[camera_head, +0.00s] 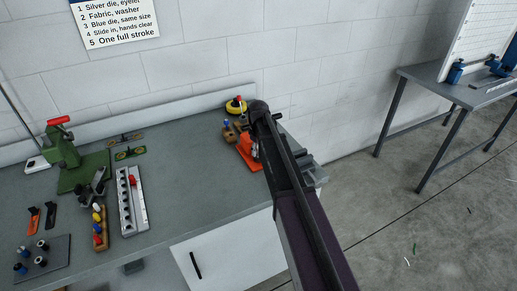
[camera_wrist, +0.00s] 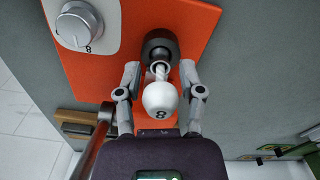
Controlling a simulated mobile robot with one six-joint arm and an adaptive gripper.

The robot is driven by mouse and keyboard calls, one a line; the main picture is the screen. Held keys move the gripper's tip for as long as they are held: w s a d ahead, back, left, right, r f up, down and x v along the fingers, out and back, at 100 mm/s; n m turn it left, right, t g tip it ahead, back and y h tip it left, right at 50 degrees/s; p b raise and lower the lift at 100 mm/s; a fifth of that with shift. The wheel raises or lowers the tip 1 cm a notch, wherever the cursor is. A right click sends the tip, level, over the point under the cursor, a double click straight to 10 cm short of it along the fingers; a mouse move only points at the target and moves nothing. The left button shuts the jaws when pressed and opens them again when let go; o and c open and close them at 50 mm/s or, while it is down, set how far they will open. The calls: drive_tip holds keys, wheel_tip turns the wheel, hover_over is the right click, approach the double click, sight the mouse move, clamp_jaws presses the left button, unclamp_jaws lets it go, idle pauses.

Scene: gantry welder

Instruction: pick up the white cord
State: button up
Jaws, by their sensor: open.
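A white ball (camera_wrist: 160,98) marked 8, on a short twisted white stem that looks like a cord, comes out of a dark round collar (camera_wrist: 159,47) on an orange body (camera_wrist: 204,35). My gripper (camera_wrist: 160,82) is open, with one finger on each side of the ball and stem. I cannot tell whether the fingers touch them. In the head view the orange body (camera_head: 250,157) stands near the bench's right end, and my arm hides the gripper. A small thin white piece (camera_head: 407,262) lies on the floor to the right; I cannot tell what it is.
A silver dial (camera_wrist: 78,25) sits left of the collar. A yellow round item (camera_head: 236,106) and wooden block (camera_head: 229,134) are near the orange body. A green press (camera_head: 62,150) and several tools stand left on the grey bench (camera_head: 190,170). Floor at right is mostly clear.

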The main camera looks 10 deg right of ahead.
clamp_jaws()
drive_tip(key=shift+r, duration=0.1)
idle(0.4)
drive_tip(key=shift+r+p, duration=1.75)
drive_tip(key=shift+p, duration=0.1)
drive_tip(key=s+r+p, duration=0.1)
drive_tip(key=s, duration=1.5)
drive_tip(key=shift+r, duration=0.15)
